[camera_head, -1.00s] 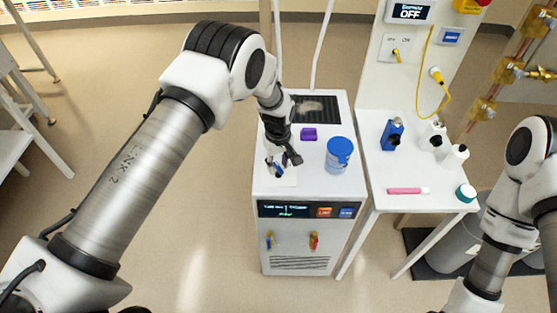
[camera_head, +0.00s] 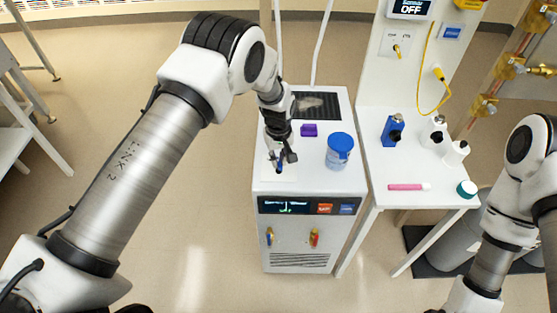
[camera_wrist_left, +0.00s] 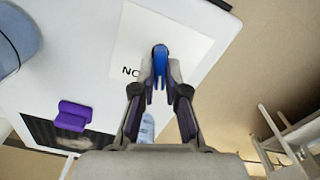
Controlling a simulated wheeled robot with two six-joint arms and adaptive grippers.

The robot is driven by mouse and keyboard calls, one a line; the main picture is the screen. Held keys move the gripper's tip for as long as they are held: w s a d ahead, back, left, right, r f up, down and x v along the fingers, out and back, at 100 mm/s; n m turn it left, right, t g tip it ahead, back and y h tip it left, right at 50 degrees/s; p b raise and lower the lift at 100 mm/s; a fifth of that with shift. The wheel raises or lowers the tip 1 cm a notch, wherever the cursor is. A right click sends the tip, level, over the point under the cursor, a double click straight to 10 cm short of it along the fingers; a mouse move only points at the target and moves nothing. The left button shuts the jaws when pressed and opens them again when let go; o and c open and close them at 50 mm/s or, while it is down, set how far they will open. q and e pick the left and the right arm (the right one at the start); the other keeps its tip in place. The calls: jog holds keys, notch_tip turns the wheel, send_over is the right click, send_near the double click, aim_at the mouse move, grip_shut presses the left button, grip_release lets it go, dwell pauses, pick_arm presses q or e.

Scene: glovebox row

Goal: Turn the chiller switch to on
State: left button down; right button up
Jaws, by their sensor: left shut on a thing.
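The chiller is a white cabinet (camera_head: 265,187) in the middle of the head view, with a dark display (camera_head: 284,205) on its front edge. Its blue switch lever (camera_wrist_left: 160,55) stands on a white label plate (camera_wrist_left: 185,40) on the cabinet top. Letters reading "NO" in the left wrist view show beside the lever; the rest of the plate is partly covered. My left gripper (camera_head: 280,163) is over the plate, its fingers (camera_wrist_left: 160,85) shut around the blue lever. My right arm shows at the right edge, but its gripper is out of view.
A purple block (camera_head: 309,130) and a blue-lidded jar (camera_head: 339,155) stand on the chiller top near my left gripper. A white side table (camera_head: 400,170) holds bottles and a pink pen. Hoses rise behind the chiller.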

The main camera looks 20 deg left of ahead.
aim_at(279, 161)
pick_arm(q)
jog(key=shift+m+b, duration=0.6)
jog(key=shift+m, duration=1.3)
jog(key=c, duration=1.2)
grip_release()
jog(key=shift+f, duration=0.1)
jog(key=shift+w, duration=0.1)
notch_tip(279, 161, up, 12)
